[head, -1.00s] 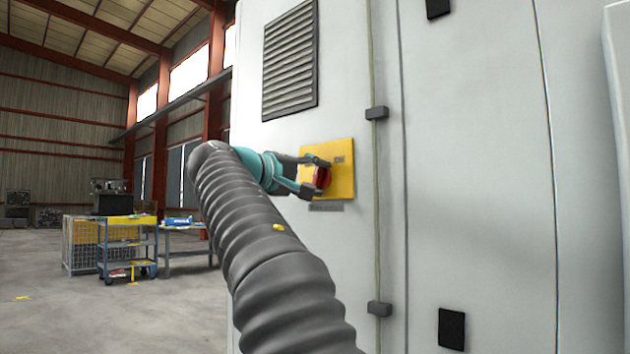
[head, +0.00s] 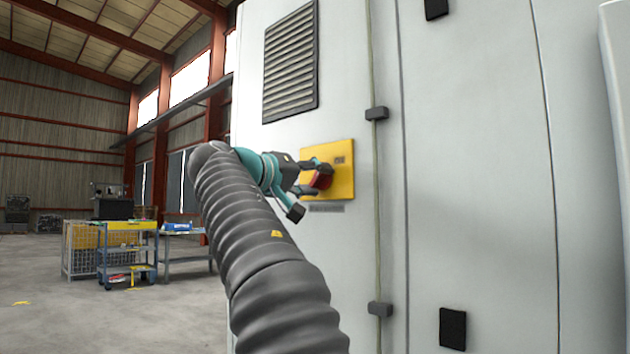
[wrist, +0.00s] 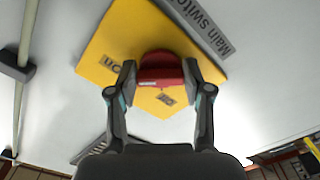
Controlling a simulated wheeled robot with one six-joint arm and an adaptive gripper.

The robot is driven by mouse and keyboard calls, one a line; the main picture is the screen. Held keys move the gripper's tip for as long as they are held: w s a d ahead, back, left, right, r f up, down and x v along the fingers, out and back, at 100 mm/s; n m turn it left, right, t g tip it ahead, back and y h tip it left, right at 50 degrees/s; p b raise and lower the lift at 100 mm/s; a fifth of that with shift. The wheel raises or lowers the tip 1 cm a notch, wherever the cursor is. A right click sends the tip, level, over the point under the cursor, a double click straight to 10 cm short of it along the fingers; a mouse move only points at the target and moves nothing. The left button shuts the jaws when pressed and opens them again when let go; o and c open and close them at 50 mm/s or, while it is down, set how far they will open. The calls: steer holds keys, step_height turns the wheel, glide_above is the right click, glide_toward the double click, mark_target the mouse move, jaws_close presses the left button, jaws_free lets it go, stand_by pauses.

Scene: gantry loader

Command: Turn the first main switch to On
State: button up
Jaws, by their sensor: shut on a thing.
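The main switch is a red rotary knob (head: 322,181) on a yellow plate (head: 343,185), mounted on the pale cabinet door. My gripper (head: 316,178) is shut on the knob, one finger on each side of it. In the wrist view the red knob (wrist: 160,71) sits between the two fingertips (wrist: 161,78), and the yellow plate (wrist: 98,50) looks turned. The plate has an On label (wrist: 115,63) on the left and a second label (wrist: 165,99) below the knob, partly readable as Off. A grey label (wrist: 207,27) reads "Main switch". I cannot tell exactly where the knob points.
The cabinet (head: 475,190) fills the right side, with a vent grille (head: 290,62) above the switch and a hinge (head: 377,113) to its right. A blue trolley (head: 128,252) and a workbench (head: 183,236) stand far left. The floor between is open.

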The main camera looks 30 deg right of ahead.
steer(key=o, duration=1.2)
steer(key=shift+c, duration=0.2)
steer(key=v, duration=1.2)
